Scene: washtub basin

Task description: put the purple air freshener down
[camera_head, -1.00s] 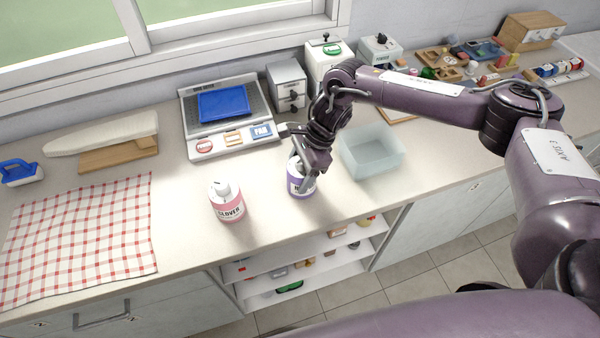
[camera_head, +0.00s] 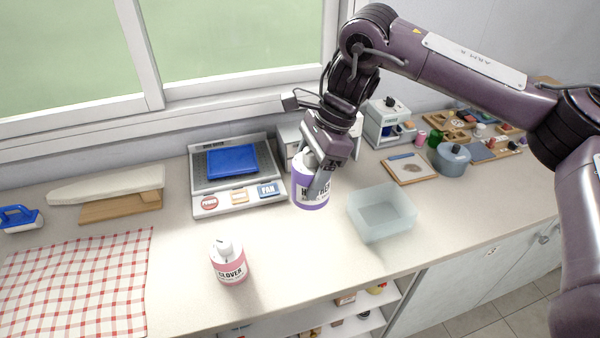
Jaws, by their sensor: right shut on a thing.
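The purple air freshener (camera_head: 308,190) is a white and purple bottle with dark lettering, partly covered by the fingers. My right gripper (camera_head: 318,176) is shut on it from above and holds it upright, raised above the counter. It is between the scale-like device and the clear basin in the picture. A similar pink bottle (camera_head: 229,262) marked CLOVER stands on the counter to its lower left. My left gripper is not in view.
The translucent basin (camera_head: 382,226) stands right of the held bottle. The device with a blue tray (camera_head: 205,205) is behind left. A checked cloth (camera_head: 75,285) and an ironing board (camera_head: 108,184) lie left. The counter (camera_head: 310,255) is bare in front.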

